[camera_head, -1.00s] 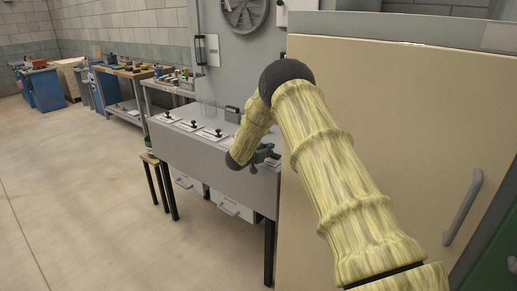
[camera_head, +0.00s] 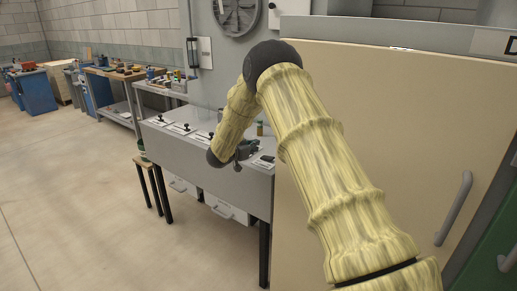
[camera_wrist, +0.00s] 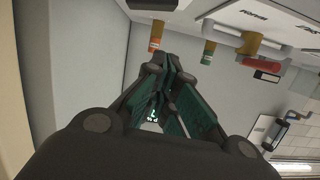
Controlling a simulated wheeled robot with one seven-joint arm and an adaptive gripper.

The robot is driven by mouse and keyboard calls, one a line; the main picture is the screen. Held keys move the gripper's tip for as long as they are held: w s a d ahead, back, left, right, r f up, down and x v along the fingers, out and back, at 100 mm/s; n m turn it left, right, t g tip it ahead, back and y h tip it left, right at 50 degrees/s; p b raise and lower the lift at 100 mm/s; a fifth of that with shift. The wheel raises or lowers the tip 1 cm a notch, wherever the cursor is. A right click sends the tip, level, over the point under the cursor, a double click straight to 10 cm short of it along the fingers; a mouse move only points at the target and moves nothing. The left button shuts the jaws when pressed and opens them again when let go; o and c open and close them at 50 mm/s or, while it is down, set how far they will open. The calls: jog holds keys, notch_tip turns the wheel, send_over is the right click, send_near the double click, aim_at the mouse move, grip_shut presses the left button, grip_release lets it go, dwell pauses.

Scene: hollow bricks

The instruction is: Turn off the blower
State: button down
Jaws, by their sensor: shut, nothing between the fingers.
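A round grey fan (camera_head: 237,14), which may be the blower, is on the back wall at the top of the head view. A wall box with a dark upright bar (camera_head: 197,52) is left of it; I cannot tell whether it is a switch. My gripper (camera_head: 246,150) is over the grey bench, partly hidden by my arm. In the wrist view my gripper (camera_wrist: 172,62) is shut and empty. Its tips are near an orange-banded brass fitting (camera_wrist: 155,37) and a green-banded one (camera_wrist: 209,50), apart or touching I cannot tell. No labelled blower control is readable.
The grey bench (camera_head: 215,168) has several black knobs on white plates along its top. A tall beige cabinet (camera_head: 400,130) stands close on the right. The wrist view shows a red-ended brass fitting (camera_wrist: 262,65). The floor at left is free.

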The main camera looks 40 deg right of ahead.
jog(key=shift+b+v, duration=0.4)
jog(key=shift+v, duration=2.25)
jog(key=shift+w, duration=0.15)
jog(key=s+a+f+n+t+y, duration=0.1)
jog(key=s+a+f+n+y, duration=0.2)
jog(key=s+a+f, duration=0.6)
jog(key=s+a+f+n+y, duration=0.3)
jog(key=s+f+n, duration=0.15)
jog(key=f, duration=0.75)
jog(key=s+a+f+n+t+y, duration=0.1)
jog(key=s+a+f+n+y, duration=0.15)
jog(key=s+a+f, duration=0.65)
jog(key=s+a+f+n+g+y, duration=0.1)
jog(key=s+a+f+g+y, duration=0.1)
jog(key=s, duration=1)
jog(key=s+a+f+n+g+y, duration=0.2)
jog(key=s+a+f, duration=0.2)
jog(key=s, duration=0.8)
jog(key=s+a+f+n+g+y, duration=0.1)
jog(key=s+a+f+g+y, duration=0.1)
jog(key=s, duration=1.1)
notch_tip(320, 180, down, 2)
jog(key=shift+a+f+g, duration=0.1)
jog(key=shift+a+g, duration=0.5)
jog(key=shift+a, duration=0.6)
